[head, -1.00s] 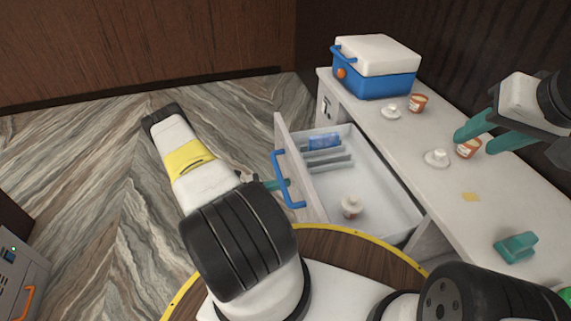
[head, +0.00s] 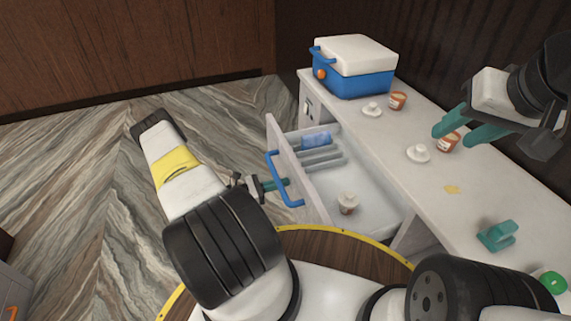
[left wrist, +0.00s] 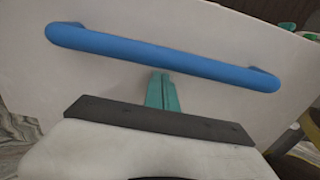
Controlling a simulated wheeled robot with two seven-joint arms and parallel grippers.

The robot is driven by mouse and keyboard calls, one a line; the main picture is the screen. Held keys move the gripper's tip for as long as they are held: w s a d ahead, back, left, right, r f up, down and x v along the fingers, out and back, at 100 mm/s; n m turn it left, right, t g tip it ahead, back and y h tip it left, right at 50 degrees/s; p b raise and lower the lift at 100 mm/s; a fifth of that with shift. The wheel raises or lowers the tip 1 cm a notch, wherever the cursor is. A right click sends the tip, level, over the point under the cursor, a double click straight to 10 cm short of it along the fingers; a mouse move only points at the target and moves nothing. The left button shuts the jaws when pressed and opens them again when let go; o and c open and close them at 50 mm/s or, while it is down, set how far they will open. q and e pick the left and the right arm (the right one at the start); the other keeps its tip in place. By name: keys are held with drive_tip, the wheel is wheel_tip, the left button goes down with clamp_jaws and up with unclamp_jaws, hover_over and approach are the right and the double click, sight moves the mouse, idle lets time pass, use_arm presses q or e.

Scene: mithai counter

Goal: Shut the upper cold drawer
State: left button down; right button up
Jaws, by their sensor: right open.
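The upper cold drawer (head: 376,205) stands partly open from the counter, its white front panel (head: 285,150) facing left. It carries a blue bar handle (head: 280,180). My left gripper (head: 281,184) is at the outer face of the drawer front, by the handle. In the left wrist view its teal fingers (left wrist: 162,92) are together and empty, pointing at the panel just below the blue handle (left wrist: 165,58); I cannot tell whether they touch. My right gripper (head: 460,127) is open over the counter, beside an orange-and-white tub (head: 449,143).
The drawer holds a white-lidded jar (head: 348,203) and a blue pack (head: 317,139). On the counter (head: 400,135) are a blue cooler (head: 354,83), another tub (head: 397,100), white lids (head: 419,153), a yellow piece (head: 452,189) and a teal object (head: 497,235).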

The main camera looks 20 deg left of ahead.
use_arm(q)
drive_tip(key=x, duration=2.5)
drive_tip(key=shift+w+d, duration=0.1)
drive_tip(key=shift+d, duration=0.1)
drive_tip(key=shift+w+d, duration=0.15)
drive_tip(key=shift+w, duration=0.05)
drive_tip(key=shift+r, duration=0.1)
